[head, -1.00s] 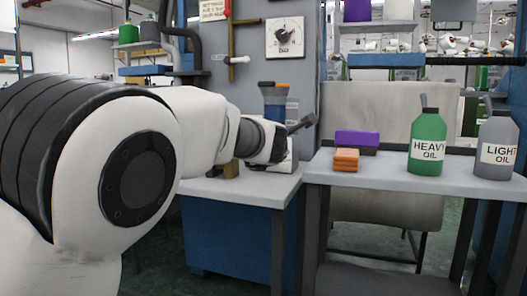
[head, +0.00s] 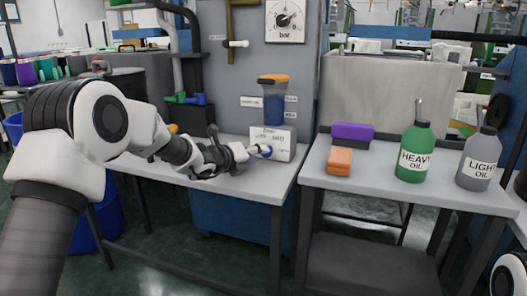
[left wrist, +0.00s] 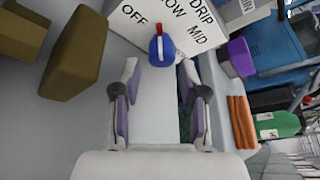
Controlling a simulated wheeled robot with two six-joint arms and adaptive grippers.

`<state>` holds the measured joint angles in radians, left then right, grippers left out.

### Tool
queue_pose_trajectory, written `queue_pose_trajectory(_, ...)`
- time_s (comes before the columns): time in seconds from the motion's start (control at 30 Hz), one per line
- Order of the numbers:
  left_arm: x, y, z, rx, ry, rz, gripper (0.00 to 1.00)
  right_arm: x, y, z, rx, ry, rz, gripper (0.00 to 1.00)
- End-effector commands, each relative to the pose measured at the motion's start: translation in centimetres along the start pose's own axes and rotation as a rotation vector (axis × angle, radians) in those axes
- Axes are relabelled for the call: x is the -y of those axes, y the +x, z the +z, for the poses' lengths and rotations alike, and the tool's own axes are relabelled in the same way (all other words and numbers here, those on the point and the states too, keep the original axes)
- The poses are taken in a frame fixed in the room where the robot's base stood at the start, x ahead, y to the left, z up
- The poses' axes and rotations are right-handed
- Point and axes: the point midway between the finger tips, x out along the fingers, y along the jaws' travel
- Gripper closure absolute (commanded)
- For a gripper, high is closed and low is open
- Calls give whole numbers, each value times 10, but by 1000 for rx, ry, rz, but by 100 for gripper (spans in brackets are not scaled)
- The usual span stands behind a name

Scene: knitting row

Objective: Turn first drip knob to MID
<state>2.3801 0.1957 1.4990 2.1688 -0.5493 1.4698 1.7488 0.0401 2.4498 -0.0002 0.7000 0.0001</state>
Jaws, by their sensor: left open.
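The drip knob (left wrist: 162,49) is blue with a red pointer, on a white panel (left wrist: 203,58) marked OFF, LOW, MID and DRIP. In the left wrist view the pointer runs upward between OFF and LOW, over the start of LOW. In the head view the knob (head: 264,151) is small at the front of the panel (head: 284,140). My left gripper (left wrist: 158,68) is open and empty. Its fingertips lie on either side of the knob's line, just short of it; I cannot tell whether they touch. My right gripper is out of view.
A blue oil cup (head: 272,105) with an orange top stands above the panel. Orange (head: 339,161) and purple (head: 352,132) blocks, a green HEAVY OIL bottle (head: 414,152) and a grey LIGHT OIL bottle (head: 478,160) stand on the right table (head: 400,190). A gauge hangs on the column.

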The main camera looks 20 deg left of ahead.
Motion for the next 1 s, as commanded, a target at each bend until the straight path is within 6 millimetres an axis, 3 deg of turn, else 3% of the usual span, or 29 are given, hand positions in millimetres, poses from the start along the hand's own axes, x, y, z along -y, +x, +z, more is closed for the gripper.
queue_pose_trajectory(0.1,0,22,-1,0,4,-1,57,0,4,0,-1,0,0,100)
queue_pose_trajectory(0.2,0,32,0,0,2,0,57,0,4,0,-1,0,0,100)
queue_pose_trajectory(0.47,1,35,0,0,1,-1,57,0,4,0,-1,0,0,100)
queue_pose_trajectory(0.5,1,35,0,0,2,-1,71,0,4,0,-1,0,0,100)
queue_pose_trajectory(0.6,1,35,0,0,2,-1,100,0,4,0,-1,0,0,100)
queue_pose_trajectory(1.0,1,35,0,-1,36,13,100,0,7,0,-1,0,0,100)
